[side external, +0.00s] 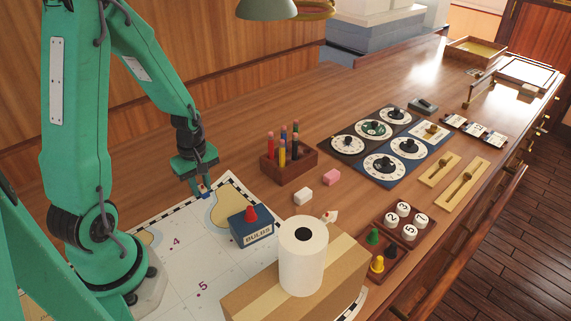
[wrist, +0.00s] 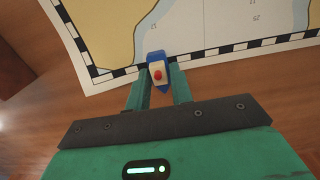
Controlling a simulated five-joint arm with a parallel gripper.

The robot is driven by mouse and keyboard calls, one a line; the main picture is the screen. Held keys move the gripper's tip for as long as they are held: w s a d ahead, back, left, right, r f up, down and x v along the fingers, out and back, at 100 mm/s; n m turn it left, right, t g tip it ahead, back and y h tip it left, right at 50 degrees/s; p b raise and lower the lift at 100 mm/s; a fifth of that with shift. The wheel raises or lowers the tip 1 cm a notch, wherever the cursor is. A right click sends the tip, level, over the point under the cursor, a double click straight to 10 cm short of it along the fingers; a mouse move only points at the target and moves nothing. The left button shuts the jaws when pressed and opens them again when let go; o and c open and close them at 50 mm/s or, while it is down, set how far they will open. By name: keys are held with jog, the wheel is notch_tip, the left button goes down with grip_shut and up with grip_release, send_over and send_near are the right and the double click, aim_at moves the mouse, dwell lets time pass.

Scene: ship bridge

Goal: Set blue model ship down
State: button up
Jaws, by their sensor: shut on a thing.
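The blue model ship (wrist: 156,60) has a blue hull, a white upper part and a red top. In the wrist view it sits between the fingers of my gripper (wrist: 160,75), which are shut on it. Below it show the chart's checkered border and the wooden table. In the side view my gripper (side external: 202,192) is near the far edge of the chart (side external: 190,225), and only a small blue part of the ship (side external: 204,190) shows there. I cannot tell whether the ship's underside touches the surface.
A white roll (side external: 302,265) stands on a cardboard box (side external: 345,262). A pencil holder (side external: 289,165) is to the right. Bare wood (side external: 235,140) lies behind.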

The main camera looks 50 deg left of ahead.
aim_at(201, 186)
jog(key=o, duration=0.9)
jog(key=shift+o, duration=0.2)
jog(key=shift+r, duration=0.1)
notch_tip(201, 186, up, 12)
jog(key=shift+r, duration=0.1)
dwell(0.7)
